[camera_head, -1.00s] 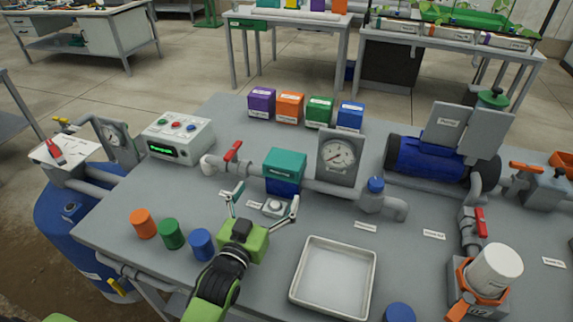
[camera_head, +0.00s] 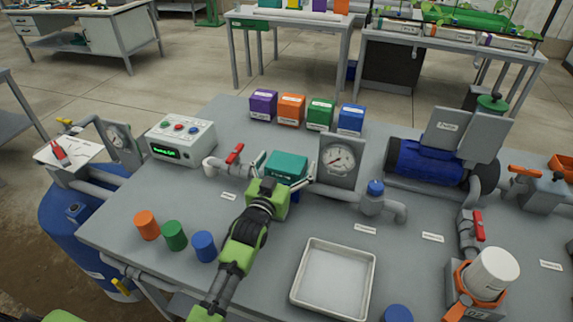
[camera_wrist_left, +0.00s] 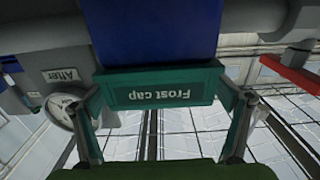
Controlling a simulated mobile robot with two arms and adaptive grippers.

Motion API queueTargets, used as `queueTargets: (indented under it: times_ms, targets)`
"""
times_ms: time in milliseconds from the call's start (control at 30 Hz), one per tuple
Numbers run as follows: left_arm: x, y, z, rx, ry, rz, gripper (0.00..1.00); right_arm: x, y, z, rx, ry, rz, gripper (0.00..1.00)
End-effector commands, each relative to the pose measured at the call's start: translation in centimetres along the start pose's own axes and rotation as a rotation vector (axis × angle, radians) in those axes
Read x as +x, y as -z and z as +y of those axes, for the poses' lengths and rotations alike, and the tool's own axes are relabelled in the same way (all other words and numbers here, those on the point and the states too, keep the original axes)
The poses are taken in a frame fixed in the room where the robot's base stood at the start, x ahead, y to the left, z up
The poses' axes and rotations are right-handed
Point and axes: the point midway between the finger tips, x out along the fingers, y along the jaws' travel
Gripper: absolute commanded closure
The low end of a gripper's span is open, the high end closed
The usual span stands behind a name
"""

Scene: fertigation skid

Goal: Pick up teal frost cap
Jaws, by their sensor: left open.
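The teal frost cap (camera_head: 287,165) is a box-shaped cover on the blue block in the middle of the bench, between the pipe with the red lever and the gauge panel. In the left wrist view the frost cap (camera_wrist_left: 160,86) shows its upside-down "Frost cap" label, with the blue block (camera_wrist_left: 150,32) beyond it. My left gripper (camera_head: 285,180) is open, its fingers spread to either side of the cap. In the left wrist view the fingers (camera_wrist_left: 165,125) stand by the cap's two ends; I cannot tell whether they touch it.
The gauge panel (camera_head: 342,160) stands close right of the cap, and the red-lever valve (camera_head: 235,153) is to its left. Orange, green and blue cylinders (camera_head: 175,235) stand at front left. An empty metal tray (camera_head: 333,280) lies at front. Four-colour boxes (camera_head: 291,110) line the back.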

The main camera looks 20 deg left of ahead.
Motion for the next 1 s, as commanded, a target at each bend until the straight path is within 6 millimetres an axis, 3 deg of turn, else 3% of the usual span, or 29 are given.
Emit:
queueTargets:
  times_ms: [200,367,767,1000]
  targets:
    - [0.1,0.0,0.0,0.0,0.0,0.001,0.08,0.0,0.1,0.0,0.0,0.0,0.001,0.6]
    - [0.1,0.0,0.0,0.0,0.0,0.001,0.5,0.0,0.1,0.0,0.0,0.0,0.001,0.6]
    - [0.1,0.2,0.0,0.0,0.0,0.002,0.5,0.1,0.1,0.0,-0.001,0.0,0.001,0.6]
    - [0.1,2.9,0.0,0.001,0.0,0.008,0.5,0.5,0.0,0.0,-0.001,0.0,0.0,0.6]
